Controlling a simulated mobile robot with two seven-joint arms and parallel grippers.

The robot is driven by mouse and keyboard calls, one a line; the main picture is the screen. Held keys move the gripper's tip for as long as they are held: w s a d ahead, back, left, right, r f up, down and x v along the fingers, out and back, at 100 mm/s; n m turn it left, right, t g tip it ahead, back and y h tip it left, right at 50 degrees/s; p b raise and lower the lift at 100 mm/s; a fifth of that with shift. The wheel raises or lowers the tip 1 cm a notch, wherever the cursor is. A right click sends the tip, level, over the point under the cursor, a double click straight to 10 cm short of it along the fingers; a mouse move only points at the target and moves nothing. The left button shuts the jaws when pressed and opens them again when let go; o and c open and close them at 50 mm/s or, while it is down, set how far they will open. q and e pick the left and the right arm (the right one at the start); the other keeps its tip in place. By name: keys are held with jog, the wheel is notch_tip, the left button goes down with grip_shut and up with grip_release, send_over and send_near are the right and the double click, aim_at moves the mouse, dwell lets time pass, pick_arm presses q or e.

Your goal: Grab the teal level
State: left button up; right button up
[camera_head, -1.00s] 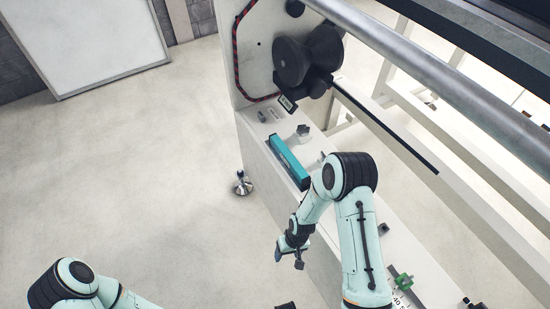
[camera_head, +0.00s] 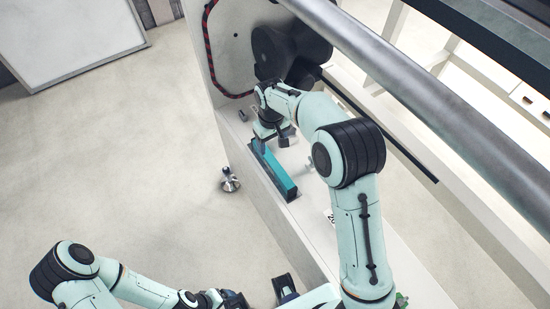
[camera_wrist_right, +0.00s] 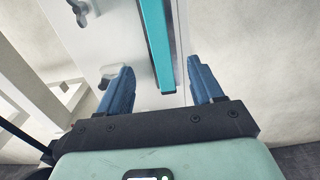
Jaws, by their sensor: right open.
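The teal level (camera_head: 277,172) is a long bar lying along the left edge of the white machine ledge. My right gripper (camera_head: 269,147) is over its far part, fingers pointing down, and hides that end. In the right wrist view, the level (camera_wrist_right: 156,45) runs between the two blue fingers of the open right gripper (camera_wrist_right: 159,66), with a gap on each side. I cannot tell how far down the fingers reach beside it. My left gripper (camera_head: 235,300) is low in the head view, partly cut off, and its opening is unclear.
Black rollers (camera_head: 285,50) stand just beyond the right gripper. A grey metal bar (camera_head: 400,85) crosses above the ledge (camera_head: 318,222) on the right. Knobs (camera_wrist_right: 108,76) stick up beside the level.

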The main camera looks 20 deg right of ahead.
send_over(273, 162)
jog(key=f, duration=0.6)
jog(key=shift+a+f, duration=0.2)
jog(key=shift+a, duration=0.05)
jog(key=shift+d+f, duration=0.2)
jog(key=shift+f, duration=2.95)
grip_shut()
jog(key=shift+r, duration=0.1)
